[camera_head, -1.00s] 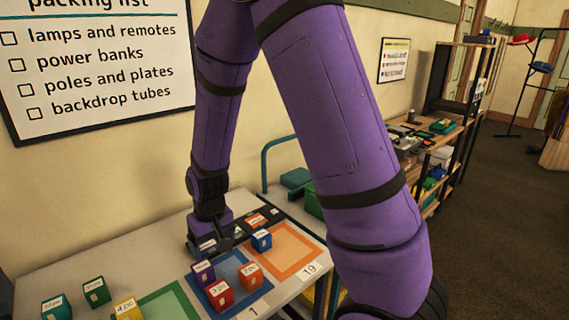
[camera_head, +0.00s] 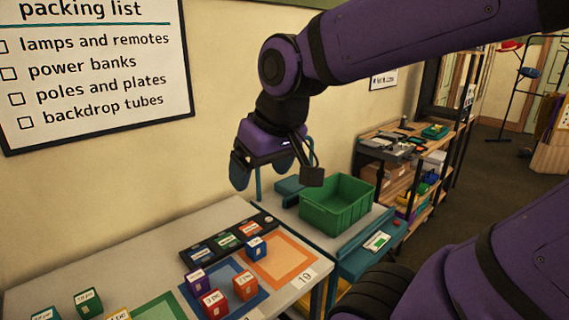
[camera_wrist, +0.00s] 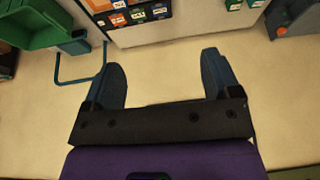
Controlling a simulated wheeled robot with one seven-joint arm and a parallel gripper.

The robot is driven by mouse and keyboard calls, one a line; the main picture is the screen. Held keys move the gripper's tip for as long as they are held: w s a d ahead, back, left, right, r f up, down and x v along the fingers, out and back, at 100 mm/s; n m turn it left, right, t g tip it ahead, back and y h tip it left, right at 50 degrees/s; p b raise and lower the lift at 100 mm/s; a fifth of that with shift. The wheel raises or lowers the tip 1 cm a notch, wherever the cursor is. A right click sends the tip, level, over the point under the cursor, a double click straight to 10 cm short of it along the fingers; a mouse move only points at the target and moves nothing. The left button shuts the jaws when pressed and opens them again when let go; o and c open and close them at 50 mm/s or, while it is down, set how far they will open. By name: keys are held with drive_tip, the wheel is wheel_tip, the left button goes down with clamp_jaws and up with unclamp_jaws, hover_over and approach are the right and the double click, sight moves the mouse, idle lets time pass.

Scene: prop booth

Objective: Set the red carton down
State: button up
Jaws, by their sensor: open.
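The red carton (camera_head: 214,304) stands upright on the blue square (camera_head: 262,299) of the grey table. An orange-red carton (camera_head: 245,286) and a purple carton (camera_head: 197,281) stand close to it. My gripper (camera_head: 262,176) is open and empty, high above the back of the table near the wall, well apart from the red carton. In the wrist view its two fingers (camera_wrist: 163,68) are spread with only the pale wall or surface between them. I cannot pick out the red carton in the wrist view.
A blue carton (camera_head: 256,247) stands by the orange square (camera_head: 288,262). A black panel with coloured labels (camera_head: 222,241) lies behind. Green cartons (camera_head: 88,302) stand at left. A green bin (camera_head: 337,204) sits right of the table. A shelf (camera_head: 400,165) stands beyond.

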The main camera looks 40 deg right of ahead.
drive_tip(key=shift+t, duration=0.3)
drive_tip(key=s, duration=0.1)
drive_tip(key=s+r, duration=0.1)
drive_tip(key=s, duration=0.1)
drive_tip(key=s+d+r, duration=0.1)
drive_tip(key=shift+s, duration=0.4)
idle(0.6)
